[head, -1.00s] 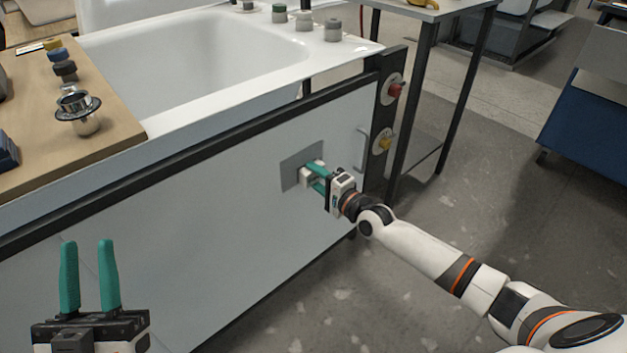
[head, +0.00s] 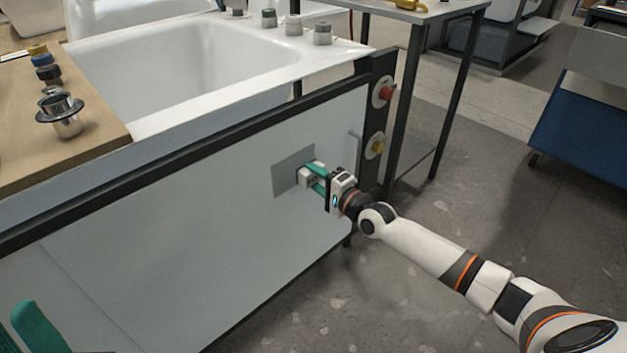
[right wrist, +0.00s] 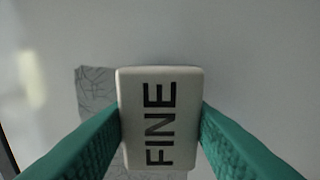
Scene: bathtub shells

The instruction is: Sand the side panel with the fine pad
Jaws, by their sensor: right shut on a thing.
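The side panel (head: 215,215) is the large pale upright front under the bathtub, with a grey patch (head: 284,177) near its right end. My right gripper (head: 311,178) is shut on the fine pad, a small white block (head: 304,179) held at the patch. In the right wrist view the pad (right wrist: 160,120) shows "FINE" between the two teal fingers, and part of the cracked-looking patch (right wrist: 94,88) shows to its left. The pad seems to be against the panel; its working face is hidden. My left gripper (head: 38,328) is cut off at the lower left corner.
The white tub (head: 190,75) and wooden board (head: 60,140) lie above.

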